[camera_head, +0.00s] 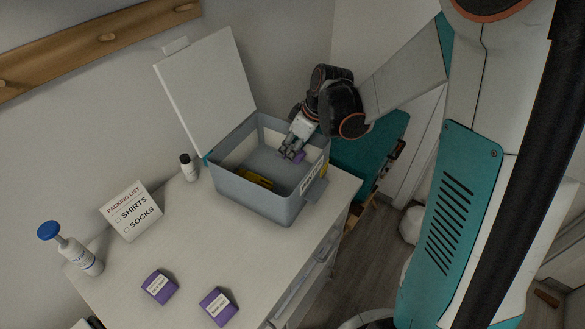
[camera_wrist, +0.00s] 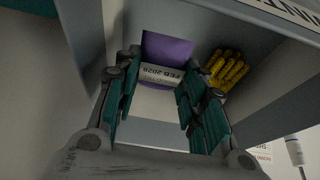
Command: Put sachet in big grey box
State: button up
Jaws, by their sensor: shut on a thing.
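The big grey box (camera_head: 250,203) stands open on the white table, with its pale lid (camera_head: 205,90) tipped up at the back left. My gripper (camera_head: 291,151) reaches down into the box near its right side. It is shut on a purple sachet (camera_head: 299,157) with a white label. In the wrist view the sachet (camera_wrist: 166,48) is at the far end between the teal-padded fingers (camera_wrist: 158,88), inside the box walls (camera_wrist: 262,42). I cannot tell whether the sachet touches the box floor.
A yellow ribbed thing (camera_head: 252,178) lies in the box. Two purple packets (camera_head: 159,286) (camera_head: 218,306) lie on the table front. A pump bottle (camera_head: 78,254), a packing list card (camera_head: 132,211) and a small white bottle (camera_head: 189,167) stand left of the box.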

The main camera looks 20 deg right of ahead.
notch_tip(320, 180, down, 7)
jog(key=shift+r+b, duration=0.1)
jog(key=shift+b, duration=0.95)
jog(key=shift+r, duration=0.1)
jog(key=o, duration=0.4)
jog(key=shift+f, duration=0.2)
jog(key=o, duration=0.4)
jog(key=shift+o, duration=0.2)
jog(key=p+v, duration=0.4)
jog(key=v, duration=0.8)
jog(key=shift+r, duration=0.2)
